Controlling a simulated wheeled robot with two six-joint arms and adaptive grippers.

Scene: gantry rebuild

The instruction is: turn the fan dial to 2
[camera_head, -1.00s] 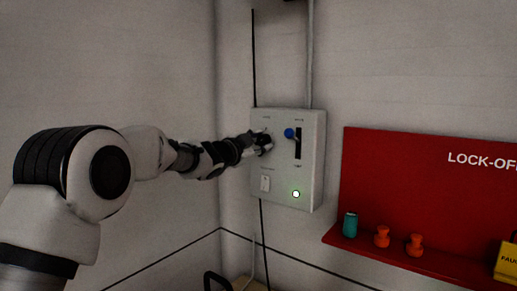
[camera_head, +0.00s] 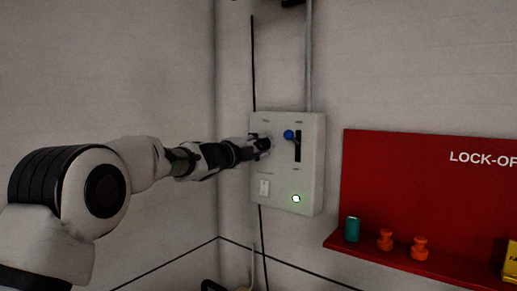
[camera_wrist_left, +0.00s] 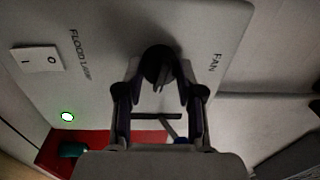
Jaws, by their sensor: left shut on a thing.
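The fan dial (camera_wrist_left: 158,64) is a dark round knob on the light grey control box (camera_head: 285,185), beside the printed word FAN in the left wrist view. My left gripper (camera_wrist_left: 160,92) is shut on the dial, one finger on each side. In the head view my left gripper (camera_head: 263,144) reaches the upper left of the box and hides the dial. The dial's scale numbers cannot be read in either view, so its setting cannot be told. My right gripper is not in view.
Right of the dial is a blue-knobbed lever (camera_head: 289,134) in a black slot. Below are a white rocker switch (camera_head: 264,187) and a lit green lamp (camera_head: 296,198). A red lock-off board (camera_head: 420,190) with a shelf stands to the right.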

